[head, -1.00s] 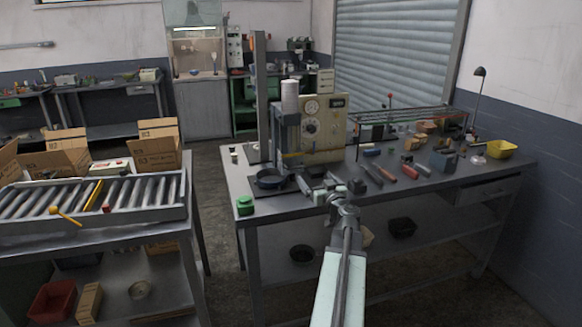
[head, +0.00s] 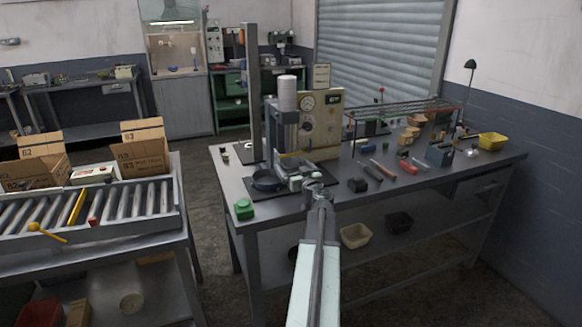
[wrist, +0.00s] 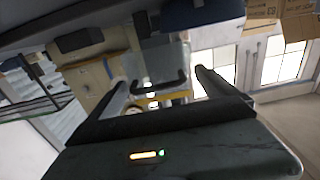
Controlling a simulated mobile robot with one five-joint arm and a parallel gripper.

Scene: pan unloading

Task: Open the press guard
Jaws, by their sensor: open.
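The press (head: 283,128) stands on the workbench with a white cylinder on top and a beige gauge panel (head: 325,125) beside it. Its guard appears to be the clear panel with a yellow lower edge (head: 292,154); in the wrist view a dark U-shaped handle (wrist: 160,88) shows in front of a yellow strip. My gripper (head: 297,176) is low in front of the press. In the wrist view my gripper (wrist: 167,88) is open, its two fingers on either side of the handle. I cannot tell whether they touch it. The guard looks lowered.
A round blue-black pan (head: 267,183) lies on a dark mat left of my gripper. A green button box (head: 244,208) sits at the bench's front left corner. Tools (head: 383,172) and a yellow bin (head: 493,141) lie to the right. A roller conveyor (head: 120,205) stands left.

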